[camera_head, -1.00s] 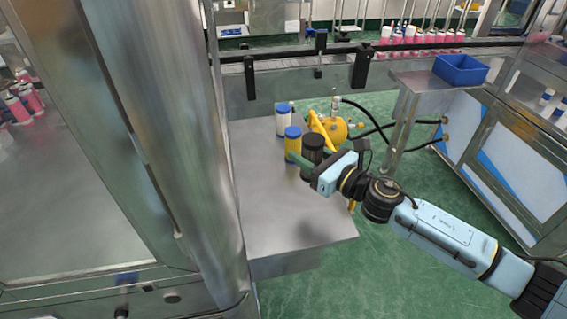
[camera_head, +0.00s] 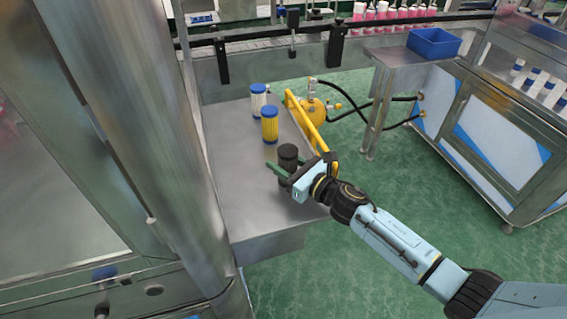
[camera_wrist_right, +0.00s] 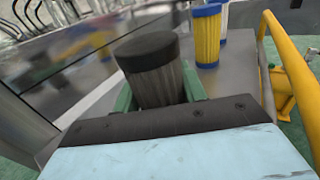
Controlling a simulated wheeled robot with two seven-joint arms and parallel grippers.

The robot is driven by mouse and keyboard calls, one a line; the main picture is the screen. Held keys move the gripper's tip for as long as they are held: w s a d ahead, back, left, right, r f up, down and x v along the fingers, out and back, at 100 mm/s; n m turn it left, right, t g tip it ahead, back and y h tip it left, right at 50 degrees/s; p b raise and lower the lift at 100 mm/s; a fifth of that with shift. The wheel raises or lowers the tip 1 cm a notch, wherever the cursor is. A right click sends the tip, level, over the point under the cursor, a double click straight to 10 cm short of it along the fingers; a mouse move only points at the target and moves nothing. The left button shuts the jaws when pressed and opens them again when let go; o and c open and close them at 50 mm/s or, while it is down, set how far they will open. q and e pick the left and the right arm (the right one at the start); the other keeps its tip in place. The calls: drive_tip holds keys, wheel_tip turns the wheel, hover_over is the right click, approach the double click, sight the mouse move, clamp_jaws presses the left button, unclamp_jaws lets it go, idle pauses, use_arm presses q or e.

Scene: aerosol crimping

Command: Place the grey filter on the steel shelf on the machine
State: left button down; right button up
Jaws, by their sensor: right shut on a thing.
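The grey filter (camera_head: 288,158) is a dark cylinder with a black cap. It is held upright over the near part of the steel shelf (camera_head: 240,205); I cannot tell whether its base touches the shelf. My right gripper (camera_head: 284,166) comes in from the right and is shut on the filter. The right wrist view shows the grey filter (camera_wrist_right: 155,72) between the green fingers (camera_wrist_right: 160,95), tilted slightly in the picture. The machine's large steel column (camera_head: 130,130) stands left of the shelf. My left gripper is not in view.
A yellow filter (camera_head: 270,125) and a white filter with blue caps (camera_head: 258,100) stand farther back on the shelf. A yellow rail (camera_head: 305,125) runs along the shelf's right side. A blue bin (camera_head: 434,43) sits on a separate table. The shelf's front left is bare.

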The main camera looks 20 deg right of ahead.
drive_tip(key=shift+f, duration=0.15)
drive_tip(key=o, duration=1)
drive_tip(key=shift+s+r, duration=0.15)
drive_tip(key=shift+r, duration=0.1)
drive_tip(key=b+v, duration=0.1)
drive_tip(key=v, duration=1)
drive_tip(key=shift+s+d, duration=0.2)
drive_tip(key=shift+s, duration=0.15)
